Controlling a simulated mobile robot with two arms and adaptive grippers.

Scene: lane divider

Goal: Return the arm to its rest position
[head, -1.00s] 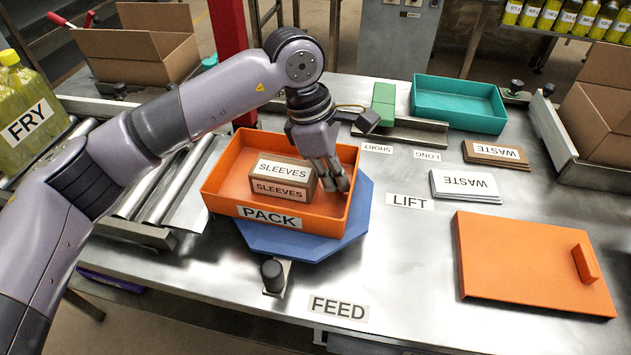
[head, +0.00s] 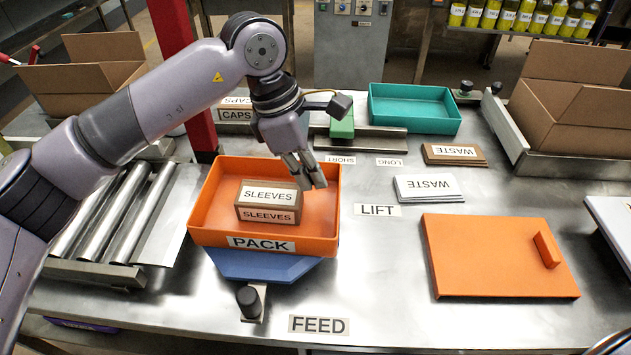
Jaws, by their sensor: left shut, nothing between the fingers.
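My left gripper (head: 309,176) is shut and empty, above the right rear part of the orange PACK tray (head: 215,238). My left arm comes in from the left and bends down over the tray's back edge. A brown SLEEVES box (head: 268,202) lies in the tray, left of the fingers and apart from them. The tray rests on a blue plate (head: 262,266). My right gripper is not seen.
An orange lid (head: 480,255) with a handle lies at the right. WASTE stacks (head: 430,188), a teal tray (head: 412,107), a green block (head: 342,128) and a CAPS box (head: 235,114) stand behind. Rollers (head: 105,222) are at left.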

